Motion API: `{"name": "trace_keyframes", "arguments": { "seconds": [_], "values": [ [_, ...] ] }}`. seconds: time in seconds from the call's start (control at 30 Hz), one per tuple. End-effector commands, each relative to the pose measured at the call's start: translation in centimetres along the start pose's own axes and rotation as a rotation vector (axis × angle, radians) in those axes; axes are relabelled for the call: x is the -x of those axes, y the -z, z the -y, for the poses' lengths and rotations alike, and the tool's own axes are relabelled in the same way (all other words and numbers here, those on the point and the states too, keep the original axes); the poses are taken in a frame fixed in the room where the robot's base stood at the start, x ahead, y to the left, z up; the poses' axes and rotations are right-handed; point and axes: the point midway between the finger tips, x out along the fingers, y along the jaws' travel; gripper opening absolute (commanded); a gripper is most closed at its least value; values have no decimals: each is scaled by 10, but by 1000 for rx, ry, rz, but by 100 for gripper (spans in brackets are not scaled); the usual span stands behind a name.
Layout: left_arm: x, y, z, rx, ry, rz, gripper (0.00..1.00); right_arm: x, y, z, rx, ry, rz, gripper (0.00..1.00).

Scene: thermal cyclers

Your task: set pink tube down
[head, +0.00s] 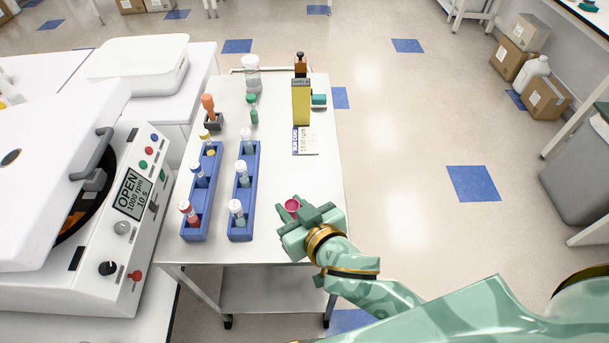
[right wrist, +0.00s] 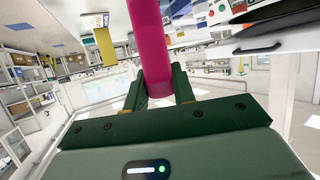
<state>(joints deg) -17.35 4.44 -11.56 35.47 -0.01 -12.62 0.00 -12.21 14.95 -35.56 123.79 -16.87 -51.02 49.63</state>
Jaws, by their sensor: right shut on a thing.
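The pink tube (right wrist: 152,45) is held between the fingers of my right gripper (right wrist: 158,90) in the right wrist view. In the head view the tube's round pink end (head: 291,205) shows between the fingers of my right gripper (head: 292,208), over the right front part of the metal cart top (head: 285,180). I cannot tell whether the tube touches the cart top. My left gripper is not in view.
Two blue racks (head: 194,222) (head: 241,226) with several capped tubes stand left of my right gripper. A yellow device (head: 301,103), a green-capped tube (head: 253,110) and a clear jar (head: 252,75) stand farther back. An open centrifuge (head: 125,225) is at the left.

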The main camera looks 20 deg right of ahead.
Motion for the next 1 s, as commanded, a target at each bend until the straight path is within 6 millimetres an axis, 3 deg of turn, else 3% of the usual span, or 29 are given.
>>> {"name": "trace_keyframes", "arguments": {
  "seconds": [0.17,0.33,0.57,0.8,1.0],
  "values": [
    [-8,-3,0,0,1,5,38,-47,-8,-38,7,-6,-1,4],
    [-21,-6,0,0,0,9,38,-78,-34,-55,3,-4,1,4],
    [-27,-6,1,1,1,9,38,-96,-46,-65,1,-3,1,4],
    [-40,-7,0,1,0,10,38,-110,-76,-67,0,-2,3,4],
    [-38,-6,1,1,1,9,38,-110,-76,-67,0,-2,1,4]
  ]
}}
